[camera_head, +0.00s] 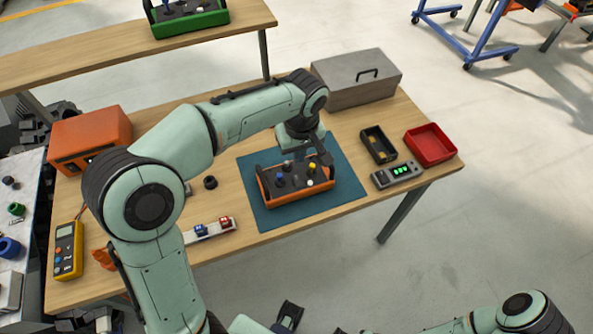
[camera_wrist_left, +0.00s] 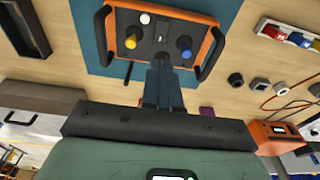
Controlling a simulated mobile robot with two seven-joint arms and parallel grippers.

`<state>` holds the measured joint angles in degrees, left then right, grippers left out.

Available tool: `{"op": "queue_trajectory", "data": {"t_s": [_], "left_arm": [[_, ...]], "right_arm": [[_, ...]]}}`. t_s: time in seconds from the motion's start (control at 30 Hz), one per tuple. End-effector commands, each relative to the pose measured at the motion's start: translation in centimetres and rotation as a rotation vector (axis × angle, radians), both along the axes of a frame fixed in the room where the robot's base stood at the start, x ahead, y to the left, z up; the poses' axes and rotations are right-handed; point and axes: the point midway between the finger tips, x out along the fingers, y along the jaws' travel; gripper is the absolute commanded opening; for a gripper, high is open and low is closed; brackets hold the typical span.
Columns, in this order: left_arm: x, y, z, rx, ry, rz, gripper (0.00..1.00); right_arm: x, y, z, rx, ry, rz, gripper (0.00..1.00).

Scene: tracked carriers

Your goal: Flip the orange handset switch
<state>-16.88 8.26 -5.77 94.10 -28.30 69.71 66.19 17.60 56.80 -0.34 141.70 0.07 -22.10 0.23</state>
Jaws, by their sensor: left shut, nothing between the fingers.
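The orange handset (camera_head: 270,201) lies on a blue mat (camera_head: 258,219) on the wooden table. It has a dark face, side handles, and blue, yellow and white controls. In the left wrist view the handset (camera_wrist_left: 212,52) is at the top centre, with a yellow knob (camera_wrist_left: 130,41), a blue knob (camera_wrist_left: 183,42) and a white button (camera_wrist_left: 145,18). My left gripper (camera_wrist_left: 162,62) is shut and empty, its fingertips over the handset's near part between the knobs. In the head view its wrist hides part of the handset. The switch's position and any contact are unclear.
A grey toolbox (camera_head: 355,85) stands behind the mat. A green handset (camera_head: 192,28) sits on the back table. Small blocks (camera_head: 212,229) lie at the left.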

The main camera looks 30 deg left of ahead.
Motion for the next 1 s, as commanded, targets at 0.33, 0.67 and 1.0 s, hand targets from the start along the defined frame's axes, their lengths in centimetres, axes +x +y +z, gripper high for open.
{"op": "queue_trajectory", "data": {"t_s": [0.33,0.67,1.0], "left_arm": [[0.5,0.7,-7.2,0.001,0.004,0.001,0.00],[0.7,0.9,-9.4,0.000,0.000,0.001,0.00],[0.8,1.0,-9.7,0.000,0.001,0.001,0.00]], "right_arm": [[-0.3,0.0,-0.9,0.000,0.004,0.000,0.38],[-0.4,0.0,-1.0,0.000,0.004,0.000,0.38],[-0.4,0.0,-1.3,0.000,0.006,0.000,0.38]]}}
